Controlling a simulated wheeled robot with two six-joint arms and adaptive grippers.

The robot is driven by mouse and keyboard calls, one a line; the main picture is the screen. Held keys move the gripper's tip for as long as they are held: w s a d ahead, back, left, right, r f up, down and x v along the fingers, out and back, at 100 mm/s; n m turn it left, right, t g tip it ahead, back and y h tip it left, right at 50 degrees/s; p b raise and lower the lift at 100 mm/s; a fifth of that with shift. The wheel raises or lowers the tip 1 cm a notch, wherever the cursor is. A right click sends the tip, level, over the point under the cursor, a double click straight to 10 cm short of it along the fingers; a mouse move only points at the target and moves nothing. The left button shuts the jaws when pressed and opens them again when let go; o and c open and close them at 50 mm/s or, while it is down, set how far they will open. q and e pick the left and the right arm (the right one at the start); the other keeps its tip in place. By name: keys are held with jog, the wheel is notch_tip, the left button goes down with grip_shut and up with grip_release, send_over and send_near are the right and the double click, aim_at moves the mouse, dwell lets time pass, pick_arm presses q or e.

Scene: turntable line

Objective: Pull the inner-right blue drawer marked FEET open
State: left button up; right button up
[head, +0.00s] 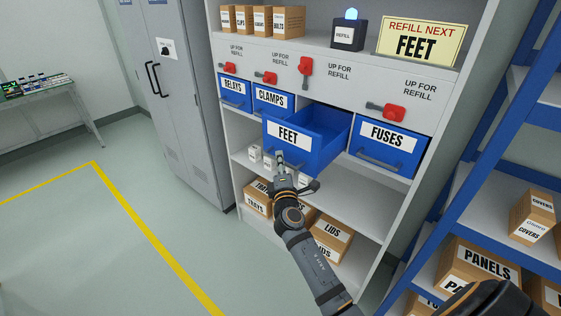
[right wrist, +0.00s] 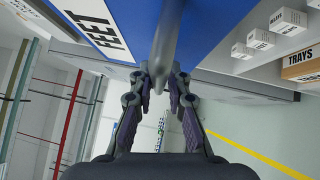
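The blue FEET drawer (head: 325,123) stands pulled well out of the shelf unit, and its empty-looking inside shows in the head view. Its label and blue front also fill the top of the right wrist view (right wrist: 135,12). My right gripper (head: 280,160) is at the lower front of this drawer. In the right wrist view its fingers (right wrist: 161,78) close around the grey handle bar (right wrist: 168,40) from both sides. The red lever (head: 305,67) above the drawer points upright. My left gripper is not in view.
The RELAYS (head: 234,102), CLAMPS (head: 274,111) and FUSES (head: 379,165) drawers are shut, with their red levers turned sideways. A REFILL NEXT FEET sign (head: 420,40) stands on top. Boxes fill the lower shelves. A blue rack (head: 480,150) stands close at the right; open floor lies left.

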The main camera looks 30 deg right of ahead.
jog(key=shift+o, duration=1.3)
jog(key=v, duration=1.2)
